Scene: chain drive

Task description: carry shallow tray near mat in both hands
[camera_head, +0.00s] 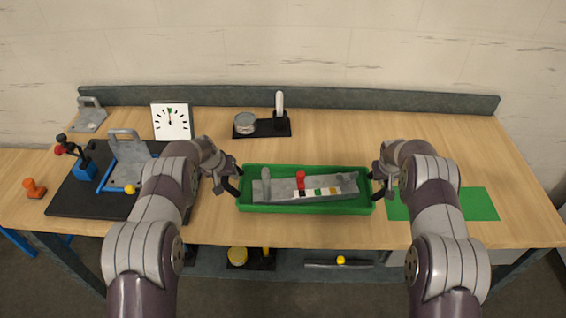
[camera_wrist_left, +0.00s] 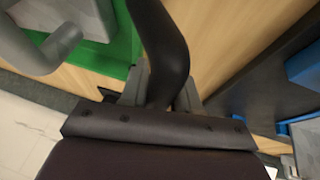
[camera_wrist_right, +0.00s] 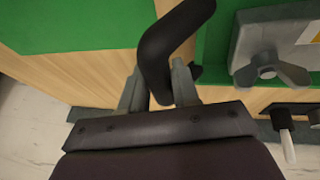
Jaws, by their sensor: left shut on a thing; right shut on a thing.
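The shallow green tray (camera_head: 306,209) is in the middle of the head view, over the front part of the table, and looks level. I cannot tell whether it touches the tabletop. My left gripper (camera_head: 237,187) is shut at the tray's left end and my right gripper (camera_head: 376,184) at its right end. The tray's green shows in the left wrist view (camera_wrist_left: 121,48) and the right wrist view (camera_wrist_right: 216,45). The flat green mat (camera_head: 480,204) lies right of the tray, partly hidden by my right arm.
A grey bar fixture (camera_head: 320,183) with a red knob (camera_head: 301,180) lies in the tray. A black board (camera_head: 80,196) with a blue-framed fixture stands left. A dial (camera_head: 172,121) and a black holder (camera_head: 281,125) stand behind.

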